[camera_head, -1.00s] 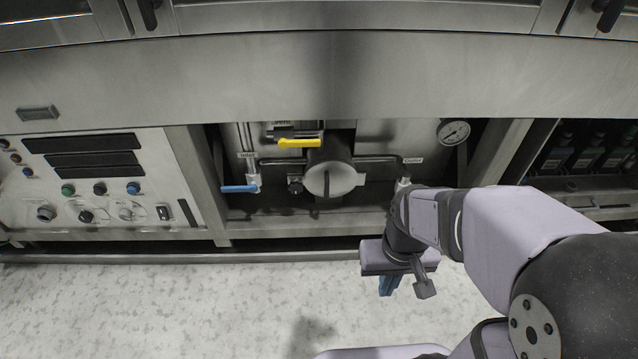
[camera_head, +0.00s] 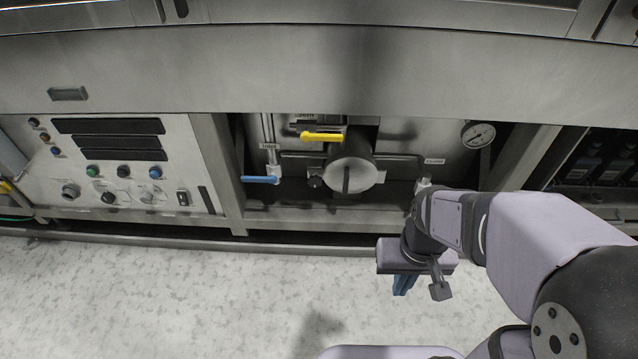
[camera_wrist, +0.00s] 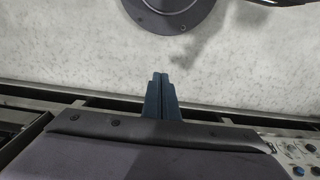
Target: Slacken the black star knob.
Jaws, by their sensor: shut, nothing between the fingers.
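A small black knob (camera_head: 315,182) sits in the open recess of the machine, just left of the round grey cylinder cover (camera_head: 351,175). It looks like the star knob, but it is too small to make out its lobes. My gripper (camera_head: 403,285) hangs over the pale floor, in front of the recess and to the right of the knob, well apart from it. Its blue fingers are together and empty, which the wrist view (camera_wrist: 161,95) also shows. The knob is not visible in the wrist view.
A yellow lever (camera_head: 322,137) is above the knob and a blue lever (camera_head: 260,180) to its left. A gauge (camera_head: 478,135) is at the right. A control panel (camera_head: 125,165) with several knobs stands left. The recess has a steel lower sill (camera_head: 300,219). Floor in front is clear.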

